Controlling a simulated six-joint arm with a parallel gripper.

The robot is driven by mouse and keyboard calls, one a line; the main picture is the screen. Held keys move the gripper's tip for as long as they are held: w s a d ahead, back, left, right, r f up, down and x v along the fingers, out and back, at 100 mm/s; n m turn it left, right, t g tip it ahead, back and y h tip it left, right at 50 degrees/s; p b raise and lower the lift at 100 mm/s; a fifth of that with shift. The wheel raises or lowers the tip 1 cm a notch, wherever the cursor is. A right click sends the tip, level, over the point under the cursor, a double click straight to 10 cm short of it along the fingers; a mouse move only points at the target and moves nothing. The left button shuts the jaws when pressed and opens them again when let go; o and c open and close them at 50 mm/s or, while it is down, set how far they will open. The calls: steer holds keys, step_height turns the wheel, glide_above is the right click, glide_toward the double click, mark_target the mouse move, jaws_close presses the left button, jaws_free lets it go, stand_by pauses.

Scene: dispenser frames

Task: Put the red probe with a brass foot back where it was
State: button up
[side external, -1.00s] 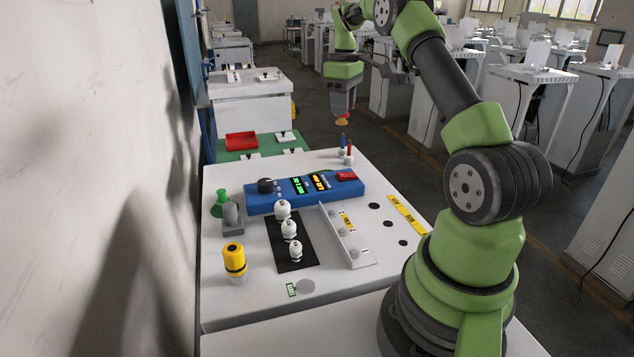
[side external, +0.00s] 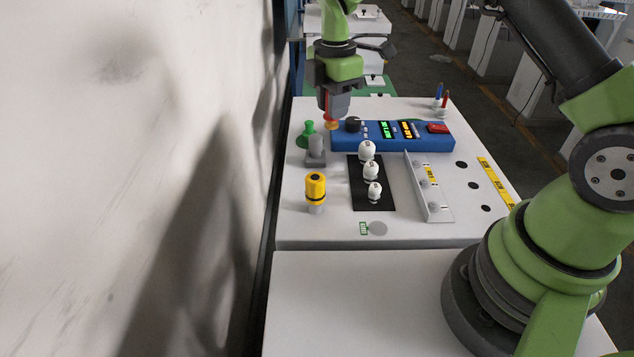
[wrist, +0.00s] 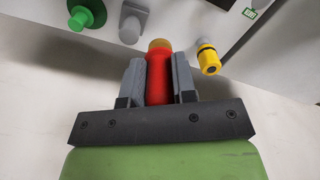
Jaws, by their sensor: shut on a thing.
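My gripper (side external: 332,112) is shut on the red probe, holding it upright by its body, foot down. In the wrist view the red probe (wrist: 159,78) lies between the two grey fingers, with its brass foot (wrist: 159,44) clear at the tip. In the side view only a little of the red body and the brass foot (side external: 332,126) show below the fingers. The foot hangs above the bench's left part, near the blue instrument's left end and the grey block in the picture. Its exact height is hard to tell.
A grey block (side external: 316,146), a green piece (side external: 308,130) and a yellow cylinder (side external: 315,187) stand at the left. White knobbed pieces stand on a black mat (side external: 386,202). A blue instrument (side external: 350,143) lies behind. Black round marks (side external: 474,185) are at the right. A wall runs along the left.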

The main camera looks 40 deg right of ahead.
steer(key=a+f+n, duration=0.1)
steer(key=f, duration=0.1)
steer(key=a+f+n, duration=0.1)
steer(key=a+f, duration=0.2)
steer(key=f, duration=0.1)
steer(key=shift+s+a+f+n, duration=0.25)
steer(key=shift+a+f+n, duration=0.05)
steer(key=shift+a+n, duration=0.1)
steer(key=shift+f, duration=2.3)
steer(key=shift+f, duration=0.1)
steer(key=o, duration=0.9)
